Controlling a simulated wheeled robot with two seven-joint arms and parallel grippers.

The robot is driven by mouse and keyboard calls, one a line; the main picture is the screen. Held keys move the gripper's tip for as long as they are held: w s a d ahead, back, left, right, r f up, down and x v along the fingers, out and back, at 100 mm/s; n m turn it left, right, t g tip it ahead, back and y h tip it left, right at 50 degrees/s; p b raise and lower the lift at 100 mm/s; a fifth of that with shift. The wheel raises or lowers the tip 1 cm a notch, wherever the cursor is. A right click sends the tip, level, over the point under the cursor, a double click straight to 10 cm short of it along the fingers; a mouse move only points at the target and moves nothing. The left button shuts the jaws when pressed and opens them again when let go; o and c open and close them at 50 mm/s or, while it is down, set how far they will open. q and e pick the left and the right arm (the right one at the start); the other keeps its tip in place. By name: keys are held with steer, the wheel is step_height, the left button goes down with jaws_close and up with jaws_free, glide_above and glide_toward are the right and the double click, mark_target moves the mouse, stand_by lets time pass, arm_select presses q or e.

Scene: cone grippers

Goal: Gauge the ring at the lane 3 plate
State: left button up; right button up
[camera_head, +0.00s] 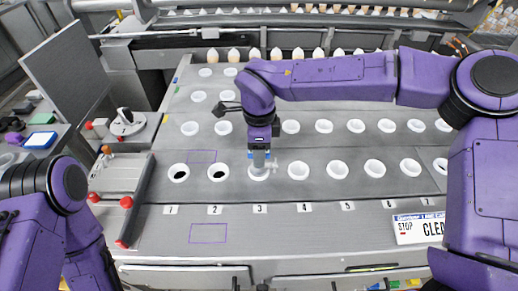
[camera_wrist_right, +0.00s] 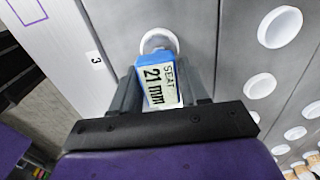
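The lane 3 ring (camera_head: 258,174) is a white ring set in the grey plate, in the row above the number 3. It also shows at the top of the right wrist view (camera_wrist_right: 159,38). My right gripper (camera_head: 260,146) is shut on a blue gauge (camera_wrist_right: 157,84) labelled "SEAT 21 mm", with a finger on each side. The gauge's grey lower end (camera_head: 258,160) points down at the lane 3 ring and overlaps it in both views. I cannot tell how deep it sits, as the gauge hides part of the ring. My left gripper is not in view.
Rings 1 (camera_head: 179,173) and 2 (camera_head: 218,172) have dark centres. More white rings fill the rows right and behind. A sign (camera_head: 419,228) lies at the front right. Red-knobbed levers (camera_head: 126,202) stand at the left. The front strip with a purple outline (camera_head: 208,233) is clear.

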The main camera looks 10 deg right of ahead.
steer(key=o, duration=0.4)
step_height(320, 180, up, 11)
steer(key=shift+f+b, duration=0.2)
steer(key=shift+b, duration=0.35)
